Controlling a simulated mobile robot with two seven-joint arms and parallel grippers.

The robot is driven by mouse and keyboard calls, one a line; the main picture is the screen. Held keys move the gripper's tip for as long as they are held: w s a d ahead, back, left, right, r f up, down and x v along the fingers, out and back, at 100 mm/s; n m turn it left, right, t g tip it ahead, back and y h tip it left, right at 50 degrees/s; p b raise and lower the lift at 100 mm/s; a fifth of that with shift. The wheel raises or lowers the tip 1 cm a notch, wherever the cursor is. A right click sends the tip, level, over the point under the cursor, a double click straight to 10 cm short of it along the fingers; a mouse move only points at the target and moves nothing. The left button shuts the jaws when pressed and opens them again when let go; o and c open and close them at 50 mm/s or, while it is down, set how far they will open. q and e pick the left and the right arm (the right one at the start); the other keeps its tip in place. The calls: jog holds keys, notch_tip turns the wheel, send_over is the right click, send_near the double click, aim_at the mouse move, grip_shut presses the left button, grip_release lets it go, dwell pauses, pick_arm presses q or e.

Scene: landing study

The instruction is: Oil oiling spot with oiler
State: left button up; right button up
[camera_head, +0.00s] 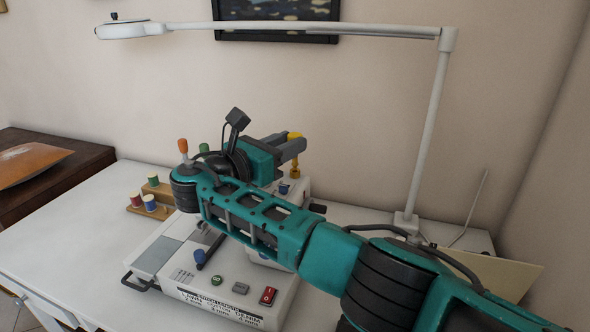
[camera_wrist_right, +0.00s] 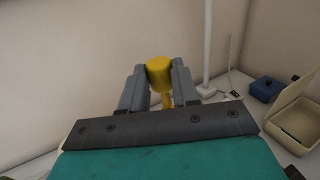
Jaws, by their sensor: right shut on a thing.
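My right arm crosses the head view from the lower right. My right gripper (camera_head: 292,149) is shut on the yellow oiler (camera_head: 294,136), above the white machine (camera_head: 214,293) on the table. The wrist view shows the oiler's yellow rounded end (camera_wrist_right: 159,72) between the two grey fingers (camera_wrist_right: 160,88). A narrower yellow part shows below the fingers, in front of or over the machine; I cannot tell whether it touches. My arm hides much of the machine, and I cannot make out the oiling spot. My left gripper is not in view.
A wooden rack with thread spools (camera_head: 150,202) stands left of the machine. A white lamp (camera_head: 429,130) rises at the back right, its arm reaching left overhead. An open beige box (camera_wrist_right: 297,118) and a blue box (camera_wrist_right: 265,89) lie right. The table's left part (camera_head: 75,225) is clear.

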jog(key=shift+f+b, duration=0.55)
jog(key=shift+f, duration=0.1)
jog(key=shift+r+p, duration=0.3)
jog(key=shift+r+p, duration=0.75)
jog(key=shift+r, duration=0.05)
dwell(0.5)
jog(key=shift+r+p, duration=1.25)
